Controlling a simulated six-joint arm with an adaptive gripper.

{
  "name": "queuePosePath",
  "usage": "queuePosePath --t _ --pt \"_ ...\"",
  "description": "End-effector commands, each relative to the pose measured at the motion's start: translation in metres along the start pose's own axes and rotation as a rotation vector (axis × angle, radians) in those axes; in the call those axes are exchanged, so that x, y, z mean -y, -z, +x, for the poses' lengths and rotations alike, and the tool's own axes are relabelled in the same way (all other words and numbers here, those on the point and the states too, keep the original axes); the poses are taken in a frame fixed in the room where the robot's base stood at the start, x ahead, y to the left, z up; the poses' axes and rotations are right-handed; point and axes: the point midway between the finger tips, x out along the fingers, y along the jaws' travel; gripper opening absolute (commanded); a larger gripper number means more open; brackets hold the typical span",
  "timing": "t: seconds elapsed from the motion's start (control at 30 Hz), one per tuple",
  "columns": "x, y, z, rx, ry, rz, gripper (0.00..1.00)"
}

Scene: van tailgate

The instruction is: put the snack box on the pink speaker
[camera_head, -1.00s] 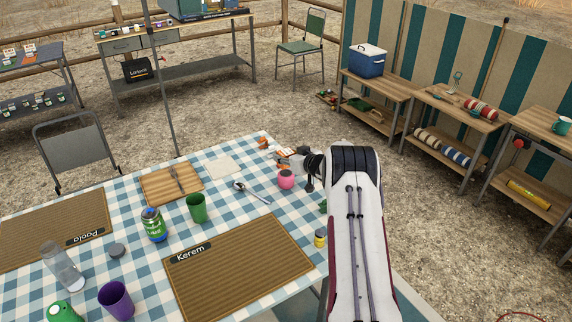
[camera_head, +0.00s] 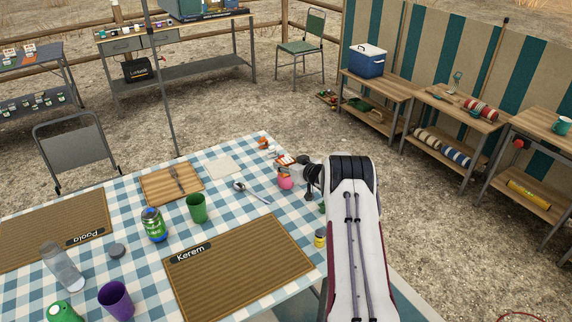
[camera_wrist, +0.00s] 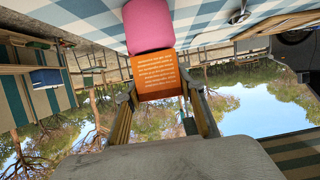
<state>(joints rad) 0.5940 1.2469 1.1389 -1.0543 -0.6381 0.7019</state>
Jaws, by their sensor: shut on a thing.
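The snack box (camera_wrist: 155,74) is orange with lines of pale print and sits between my fingers in the wrist view. My gripper (camera_wrist: 158,92) is shut on it. The pink speaker (camera_wrist: 148,24) shows right beyond the box in the wrist view, with the box's edge against or overlapping it. In the head view the round pink speaker (camera_head: 285,183) stands near the table's right edge, with the box small and partly hidden at its top. My gripper (camera_head: 297,172) is just right of and above it there. I cannot tell whether box and speaker touch.
The checked table (camera_head: 233,228) holds a spoon (camera_head: 252,193), a green cup (camera_head: 197,208), a cutting board (camera_head: 158,190) and a yellow-labelled jar (camera_head: 320,239). Bare cloth lies left of the speaker.

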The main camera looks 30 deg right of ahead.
Motion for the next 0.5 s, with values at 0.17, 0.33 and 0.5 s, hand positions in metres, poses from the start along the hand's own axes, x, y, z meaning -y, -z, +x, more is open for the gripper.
queuePosePath --t 0.17,0.33,0.5 --pt "0.0001 -0.0023 0.0010 0.000 0.000 0.000 0.15" --pt "0.0001 -0.0028 0.0010 0.001 0.000 0.000 0.55" --pt "0.0001 -0.0027 0.0010 0.001 0.000 0.000 0.55"
